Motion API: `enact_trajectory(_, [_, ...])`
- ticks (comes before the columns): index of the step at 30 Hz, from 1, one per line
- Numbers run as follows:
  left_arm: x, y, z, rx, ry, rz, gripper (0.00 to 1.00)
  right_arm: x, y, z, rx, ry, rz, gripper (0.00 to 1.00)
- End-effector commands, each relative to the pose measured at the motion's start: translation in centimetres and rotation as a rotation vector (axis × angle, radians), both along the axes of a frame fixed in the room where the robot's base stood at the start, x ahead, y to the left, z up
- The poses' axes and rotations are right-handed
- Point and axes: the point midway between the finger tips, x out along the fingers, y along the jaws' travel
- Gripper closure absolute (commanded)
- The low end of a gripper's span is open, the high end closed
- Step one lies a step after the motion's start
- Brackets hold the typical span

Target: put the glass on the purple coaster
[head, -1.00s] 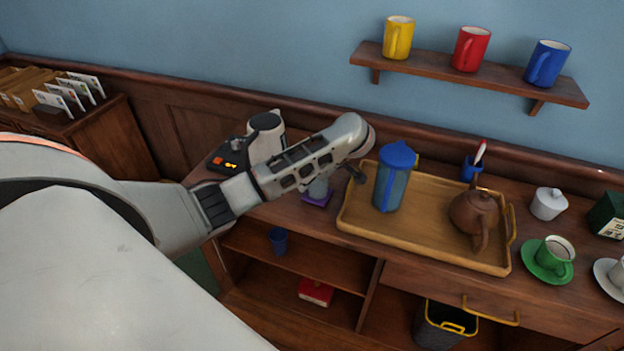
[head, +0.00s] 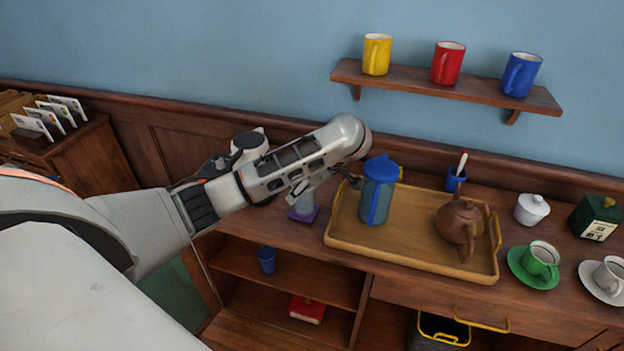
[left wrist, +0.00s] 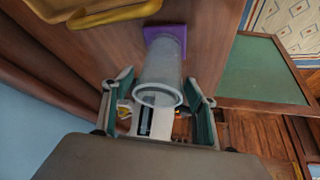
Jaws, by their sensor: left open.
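The clear glass (left wrist: 158,82) stands upright on the purple coaster (left wrist: 172,35), which shows beneath its base in the left wrist view. In the head view the glass (head: 304,204) is partly hidden by my left arm, and the coaster (head: 301,217) shows under it, left of the tray. My left gripper (left wrist: 160,88) is open, with one finger on each side of the glass near its rim. Gaps show between the fingers and the glass. My right gripper is not in view.
A wooden tray (head: 349,247) right of the coaster holds a blue-lidded pitcher (head: 378,192) close to my left wrist and a brown teapot (head: 458,222). Behind my arm is a coffee machine (head: 249,145). A blue cup (head: 266,259) stands on a lower shelf.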

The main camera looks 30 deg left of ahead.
Motion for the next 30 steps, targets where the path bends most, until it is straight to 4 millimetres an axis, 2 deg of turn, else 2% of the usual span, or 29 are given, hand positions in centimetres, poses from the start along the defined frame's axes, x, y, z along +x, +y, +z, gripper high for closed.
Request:
enact_trajectory(1, [0.1, -0.3, 1.2, 0.005, -0.006, -0.003, 0.43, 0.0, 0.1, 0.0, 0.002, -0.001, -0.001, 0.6])
enact_trajectory(3, [0.0, -0.9, 2.1, 0.004, -0.007, -0.003, 0.43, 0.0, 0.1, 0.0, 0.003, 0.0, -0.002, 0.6])
enact_trajectory(15, [-0.5, -2.8, 5.1, 0.002, -0.003, -0.001, 0.43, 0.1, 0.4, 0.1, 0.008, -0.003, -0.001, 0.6])
enact_trajectory(30, [-0.7, -3.1, 5.5, 0.0, 0.001, 0.0, 0.43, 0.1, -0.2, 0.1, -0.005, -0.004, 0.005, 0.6])
